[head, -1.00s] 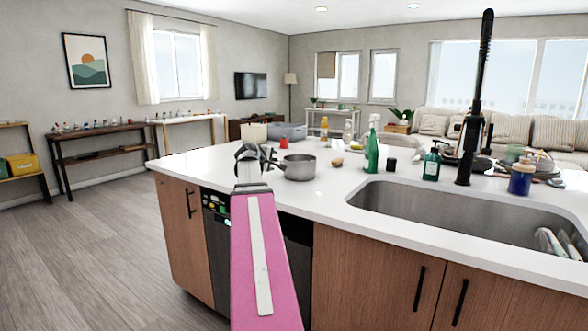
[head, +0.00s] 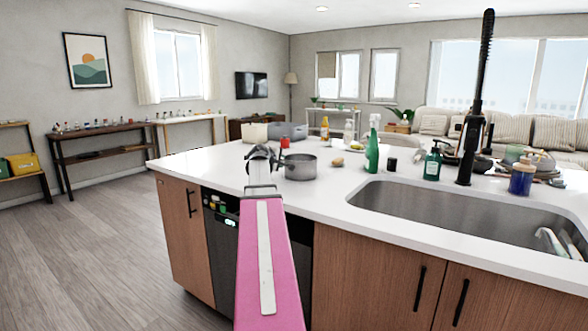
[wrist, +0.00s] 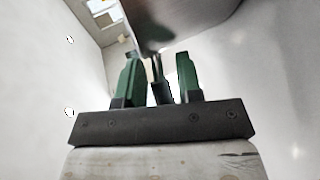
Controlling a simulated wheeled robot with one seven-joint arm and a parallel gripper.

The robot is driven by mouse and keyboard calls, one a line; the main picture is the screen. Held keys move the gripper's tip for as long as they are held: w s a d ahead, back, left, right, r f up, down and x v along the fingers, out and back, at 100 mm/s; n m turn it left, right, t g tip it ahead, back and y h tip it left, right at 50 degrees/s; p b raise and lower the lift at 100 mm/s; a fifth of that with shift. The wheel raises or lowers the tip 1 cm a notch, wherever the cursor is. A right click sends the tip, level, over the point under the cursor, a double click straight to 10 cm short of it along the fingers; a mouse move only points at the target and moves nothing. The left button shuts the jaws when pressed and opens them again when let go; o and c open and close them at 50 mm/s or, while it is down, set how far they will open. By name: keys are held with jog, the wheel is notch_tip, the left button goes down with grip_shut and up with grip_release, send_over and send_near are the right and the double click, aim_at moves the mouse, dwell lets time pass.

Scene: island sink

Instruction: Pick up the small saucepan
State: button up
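The small grey saucepan (head: 301,168) stands upright on the white island counter, left of the sink, with its handle side toward my gripper (head: 268,158). In the wrist view the pan's metal body (wrist: 175,22) fills the top centre. Its thin dark handle (wrist: 159,90) runs down between the green fingers of my gripper (wrist: 159,78). The fingers are apart, with a gap visible on each side of the handle. Part of the handle is hidden behind my gripper in the head view.
A red item (head: 285,142), a grey bin (head: 287,131) and a beige box (head: 255,132) stand behind the pan. A potato-like item (head: 337,162) and a green spray bottle (head: 372,152) are to its right. The sink (head: 450,208) lies further right. The counter's front left is clear.

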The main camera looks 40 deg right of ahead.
grip_shut()
jog(key=shift+r, duration=0.2)
